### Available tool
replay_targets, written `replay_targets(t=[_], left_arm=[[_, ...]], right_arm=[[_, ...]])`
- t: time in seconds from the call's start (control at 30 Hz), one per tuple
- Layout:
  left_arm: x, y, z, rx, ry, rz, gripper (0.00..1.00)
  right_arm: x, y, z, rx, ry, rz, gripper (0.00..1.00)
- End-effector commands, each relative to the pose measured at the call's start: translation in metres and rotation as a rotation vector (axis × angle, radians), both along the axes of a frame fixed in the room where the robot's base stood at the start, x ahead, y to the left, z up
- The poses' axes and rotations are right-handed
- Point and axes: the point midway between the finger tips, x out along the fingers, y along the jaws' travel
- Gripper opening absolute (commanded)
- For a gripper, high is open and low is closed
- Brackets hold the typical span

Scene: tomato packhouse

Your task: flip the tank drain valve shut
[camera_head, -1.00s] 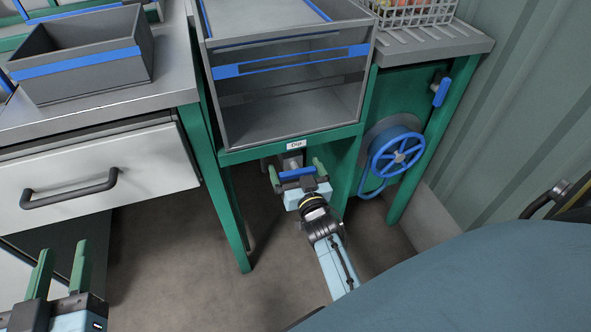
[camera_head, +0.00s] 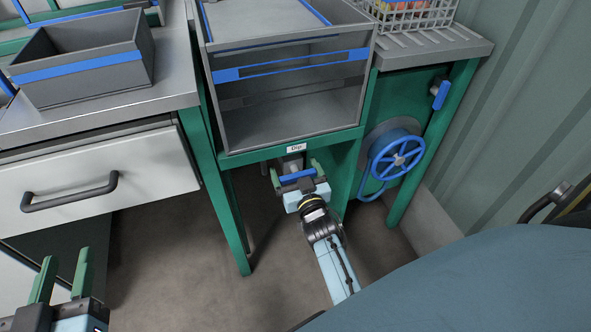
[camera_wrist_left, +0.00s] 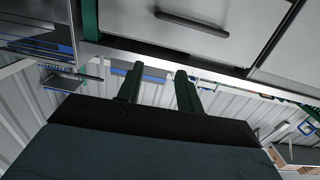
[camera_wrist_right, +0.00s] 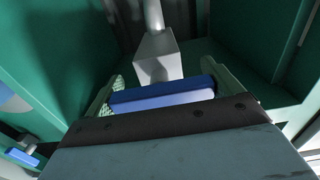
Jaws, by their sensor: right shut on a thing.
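The tank (camera_head: 290,110) is a clear-fronted grey box labelled "Dip" on a green stand. Its drain valve has a grey body (camera_wrist_right: 156,58) under the tank and a blue lever (camera_wrist_right: 160,97). The lever (camera_head: 297,175) lies crosswise, running left to right in the head view. My right gripper (camera_head: 294,171) is under the tank, shut on the blue lever, with one finger at each end of it. In the right wrist view a pipe rises from the valve body. My left gripper (camera_head: 62,276) is open and empty, low at the left in front of the drawer.
A white drawer (camera_head: 100,175) with a dark handle is at the left, below a bench holding a grey crate (camera_head: 85,75). Green legs (camera_head: 230,210) flank the right arm. A blue handwheel (camera_head: 397,153) and another blue lever (camera_head: 440,93) are at the right.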

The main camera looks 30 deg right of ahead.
Motion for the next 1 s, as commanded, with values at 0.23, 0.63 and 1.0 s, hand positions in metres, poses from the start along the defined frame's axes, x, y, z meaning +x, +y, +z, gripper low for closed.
replay_targets(t=[0.23,0.63,1.0], left_arm=[[0.000,0.000,-0.001,0.002,0.005,0.000,0.36],[0.000,0.000,-0.001,0.003,0.008,0.001,0.36],[-0.015,0.014,-0.049,0.089,0.314,0.023,0.36]], right_arm=[[0.000,0.000,-0.001,-0.012,0.005,0.000,0.68],[-0.002,0.000,-0.001,-0.009,0.004,0.000,1.00],[-0.037,0.009,0.001,-0.009,0.005,0.000,1.00]])
